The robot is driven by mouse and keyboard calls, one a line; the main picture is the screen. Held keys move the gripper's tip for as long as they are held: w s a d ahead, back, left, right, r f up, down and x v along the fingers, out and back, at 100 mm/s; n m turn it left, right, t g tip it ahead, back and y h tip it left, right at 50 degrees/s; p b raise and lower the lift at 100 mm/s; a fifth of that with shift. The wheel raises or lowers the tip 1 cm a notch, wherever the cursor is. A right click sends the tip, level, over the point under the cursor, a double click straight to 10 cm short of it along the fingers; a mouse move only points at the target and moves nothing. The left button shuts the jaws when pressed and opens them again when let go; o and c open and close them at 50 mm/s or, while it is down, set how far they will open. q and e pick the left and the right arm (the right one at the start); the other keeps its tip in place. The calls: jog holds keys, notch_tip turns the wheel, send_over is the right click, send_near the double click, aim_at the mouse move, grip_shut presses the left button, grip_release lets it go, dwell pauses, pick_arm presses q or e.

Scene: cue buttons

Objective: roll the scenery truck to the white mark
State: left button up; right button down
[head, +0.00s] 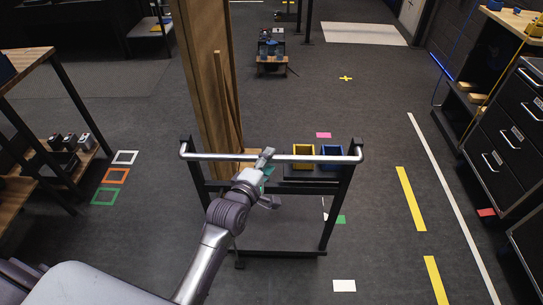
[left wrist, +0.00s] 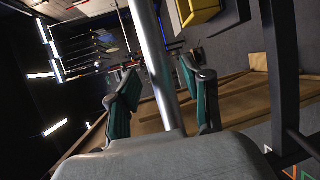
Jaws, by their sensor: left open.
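The scenery truck (head: 188,172) is a dark-framed cart carrying a tall wooden panel (head: 208,80). Its pale push bar (head: 320,158) runs across the near side, and the bar also shows in the left wrist view (left wrist: 151,45). My left gripper (head: 267,170) is at the bar, left of its middle. In the left wrist view my left gripper (left wrist: 163,78) is open, with the bar passing between its teal-padded fingers. I cannot tell whether they touch it. A solid white mark (head: 344,286) lies on the floor at the near right of the truck. My right gripper is not in view.
Yellow (head: 304,150) and blue bins sit on the truck. A white outlined square (head: 125,157) lies left, above orange and green ones. Shelving stands left; drawers (head: 505,140) stand right. A small cart (head: 270,60) stands beyond.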

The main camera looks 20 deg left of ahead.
pick_arm(q)
jog(key=shift+x, duration=1.15)
grip_shut()
